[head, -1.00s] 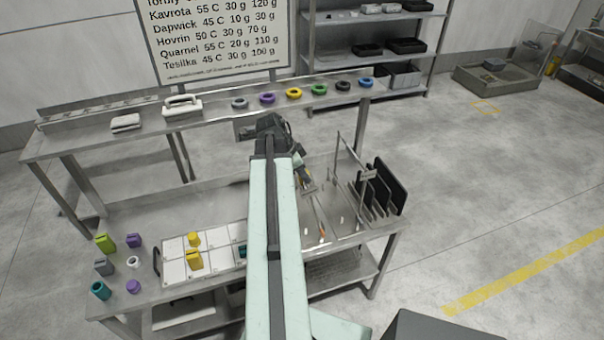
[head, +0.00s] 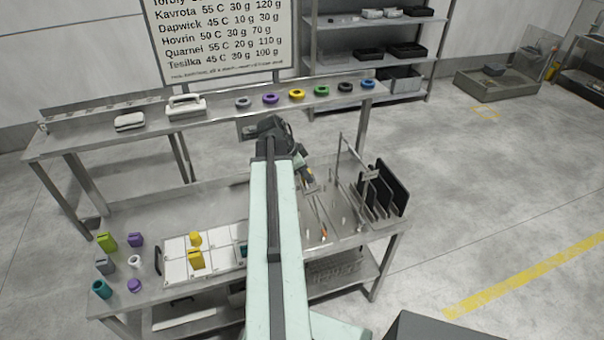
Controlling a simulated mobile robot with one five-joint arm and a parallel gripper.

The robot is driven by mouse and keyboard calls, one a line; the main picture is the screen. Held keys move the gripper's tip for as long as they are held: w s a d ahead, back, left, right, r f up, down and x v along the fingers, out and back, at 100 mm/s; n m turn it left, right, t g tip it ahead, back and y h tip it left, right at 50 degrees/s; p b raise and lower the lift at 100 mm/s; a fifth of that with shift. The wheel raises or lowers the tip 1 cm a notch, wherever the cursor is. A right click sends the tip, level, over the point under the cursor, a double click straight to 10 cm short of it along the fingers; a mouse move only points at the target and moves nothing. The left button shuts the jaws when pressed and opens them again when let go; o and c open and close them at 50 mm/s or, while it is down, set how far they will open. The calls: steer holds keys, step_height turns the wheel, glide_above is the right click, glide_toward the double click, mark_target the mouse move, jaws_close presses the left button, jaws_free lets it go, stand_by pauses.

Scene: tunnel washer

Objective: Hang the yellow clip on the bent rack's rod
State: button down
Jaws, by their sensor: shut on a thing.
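My gripper (head: 307,179) is above the right half of the bench, just left of the bent rack. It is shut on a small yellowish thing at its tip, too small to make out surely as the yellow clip. The bent rack (head: 342,152) is a thin metal frame with upright posts and a rod, at the bench's right end. The gripper looks apart from the rod, though depth is hard to judge. A yellow block (head: 196,259) and a yellow round piece (head: 195,239) sit on the white panels left of my arm.
Black upright plates (head: 385,190) stand right of the rack. Thin rods with an orange tip (head: 324,232) lie below the gripper. The raised shelf (head: 215,112) holds coloured rings, including a yellow ring (head: 297,94). Coloured pieces, including a green block (head: 106,242), sit at the bench's left end.

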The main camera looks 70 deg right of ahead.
steer(key=shift+a+f+y, duration=0.5)
steer(key=shift+a+f, duration=0.5)
steer(key=shift+f, duration=0.15)
steer(key=c, duration=1.1)
jaws_free()
steer(key=shift+o, duration=0.2)
steer(key=shift+w+d+r+p, duration=0.1)
steer(key=shift+d+r+p, duration=0.05)
steer(key=shift+r+p, duration=0.4)
steer(key=r+p, duration=0.1)
steer(key=p, duration=0.2)
steer(key=shift+d+r, duration=0.35)
steer(key=shift+r, duration=0.05)
step_height(320, 180, up, 6)
steer(key=w+a+h+p, duration=0.1)
steer(key=w+p, duration=0.1)
steer(key=p, duration=0.3)
steer(key=shift+w+a, duration=0.15)
steer(key=shift+a, duration=0.2)
steer(key=shift+r, duration=0.1)
